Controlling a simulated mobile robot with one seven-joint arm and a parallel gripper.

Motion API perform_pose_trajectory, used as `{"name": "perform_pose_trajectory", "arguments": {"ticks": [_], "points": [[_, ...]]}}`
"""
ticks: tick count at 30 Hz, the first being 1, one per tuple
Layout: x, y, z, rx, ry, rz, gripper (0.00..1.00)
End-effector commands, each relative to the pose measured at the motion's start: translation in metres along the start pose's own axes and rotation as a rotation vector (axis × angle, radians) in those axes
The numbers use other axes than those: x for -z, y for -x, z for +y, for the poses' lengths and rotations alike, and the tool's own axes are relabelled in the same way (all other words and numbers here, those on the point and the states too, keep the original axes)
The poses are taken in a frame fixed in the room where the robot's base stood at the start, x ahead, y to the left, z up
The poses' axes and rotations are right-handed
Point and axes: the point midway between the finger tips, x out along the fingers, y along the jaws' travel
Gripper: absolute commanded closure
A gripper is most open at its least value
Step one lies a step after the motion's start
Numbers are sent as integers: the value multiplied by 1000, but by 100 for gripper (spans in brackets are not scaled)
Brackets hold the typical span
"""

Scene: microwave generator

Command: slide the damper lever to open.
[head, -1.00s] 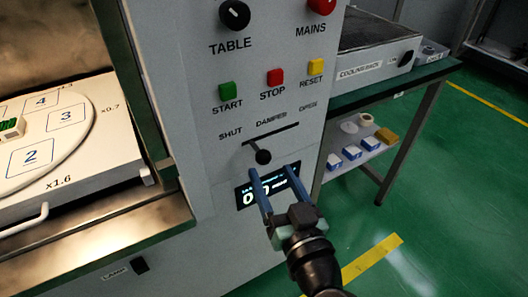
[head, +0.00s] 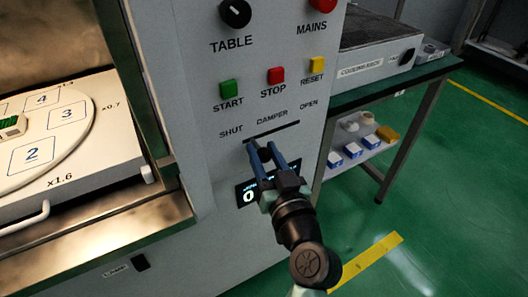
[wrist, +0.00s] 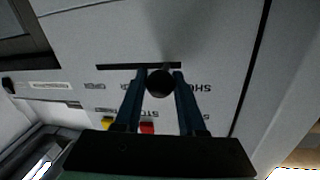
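The damper lever's round black knob (wrist: 160,83) sits at its slot (wrist: 120,66), nearer the SHUT end than the OPEN end. In the head view the knob (head: 265,154) is partly hidden by my fingers. The slot (head: 284,129) runs under the DAMPER label, with SHUT on the left and OPEN on the right. My gripper (head: 262,147) has its blue fingers on both sides of the knob.
START (head: 227,89), STOP (head: 275,76) and RESET (head: 317,64) buttons are above the slot. A lit display (head: 247,194) is below, partly covered by my gripper. The open chamber with a turntable (head: 75,150) is left; a bench (head: 385,78) is right.

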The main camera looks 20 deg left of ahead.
Motion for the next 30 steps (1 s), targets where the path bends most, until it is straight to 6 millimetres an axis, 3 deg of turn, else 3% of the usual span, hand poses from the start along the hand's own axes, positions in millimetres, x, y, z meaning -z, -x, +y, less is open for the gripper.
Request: {"name": "perform_pose_trajectory", "arguments": {"ticks": [1,4,30], "points": [[0,0,0,0,0,0,86],[0,0,0,0,0,0,100],[0,0,0,0,0,0,100]]}}
